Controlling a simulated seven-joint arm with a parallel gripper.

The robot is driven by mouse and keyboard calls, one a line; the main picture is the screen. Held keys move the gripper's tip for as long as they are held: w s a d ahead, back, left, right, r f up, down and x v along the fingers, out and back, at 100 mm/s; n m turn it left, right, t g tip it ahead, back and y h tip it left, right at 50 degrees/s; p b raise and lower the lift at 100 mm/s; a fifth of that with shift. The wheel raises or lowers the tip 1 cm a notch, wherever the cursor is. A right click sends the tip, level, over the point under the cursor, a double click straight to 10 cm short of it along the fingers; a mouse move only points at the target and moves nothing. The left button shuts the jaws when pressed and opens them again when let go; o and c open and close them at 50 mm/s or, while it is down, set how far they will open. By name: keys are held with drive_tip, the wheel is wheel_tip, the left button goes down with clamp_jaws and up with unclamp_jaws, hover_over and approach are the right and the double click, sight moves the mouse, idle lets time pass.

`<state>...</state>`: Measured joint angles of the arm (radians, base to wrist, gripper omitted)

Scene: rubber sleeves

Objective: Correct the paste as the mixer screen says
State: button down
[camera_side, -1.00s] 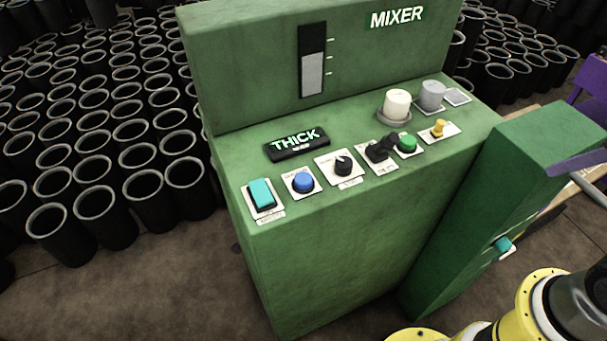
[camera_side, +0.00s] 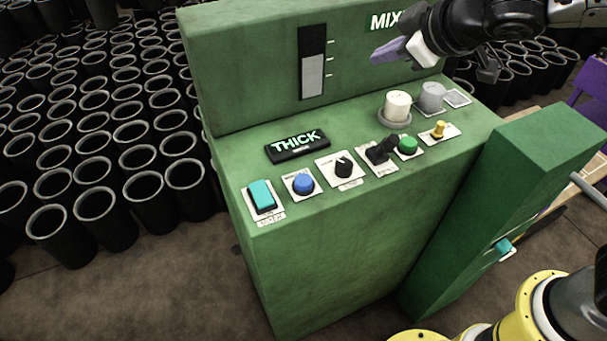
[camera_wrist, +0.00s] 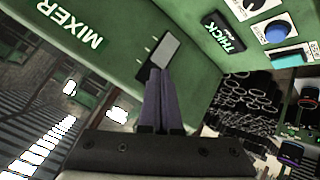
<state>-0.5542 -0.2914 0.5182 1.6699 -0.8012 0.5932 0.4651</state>
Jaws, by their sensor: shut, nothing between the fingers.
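The green mixer (camera_side: 340,240) has a small black screen (camera_side: 297,144) that reads THICK; it also shows in the wrist view (camera_wrist: 223,35). A vertical level gauge (camera_side: 313,65) on the back panel is filled pale over its lower part. The sloping top carries a teal rocker (camera_side: 262,195), a blue button (camera_side: 303,183), a black knob (camera_side: 343,165), a black lever (camera_side: 380,150), a green button (camera_side: 407,145) and a small yellow control (camera_side: 438,128). My gripper (camera_side: 378,56) is shut and empty, in the air above the panel, its purple fingers pointing left in the side view.
A white cylinder (camera_side: 397,105) and a grey cylinder (camera_side: 432,96) stand at the top's back right. A green cabinet (camera_side: 480,220) with a teal switch adjoins on the right. Black sleeves (camera_side: 100,210) crowd the floor at left and behind.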

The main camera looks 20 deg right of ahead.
drive_tip(key=a+f+n, duration=0.2)
drive_tip(key=a+f, duration=0.1)
drive_tip(key=a, duration=0.4)
drive_tip(key=n+g+y, duration=0.1)
drive_tip(key=n+y, duration=0.1)
hover_over(309, 183)
wheel_tip(309, 183, down, 5)
drive_tip(key=shift+f, duration=4.3)
drive_tip(key=shift+f, duration=0.15)
drive_tip(key=shift+f, duration=0.3)
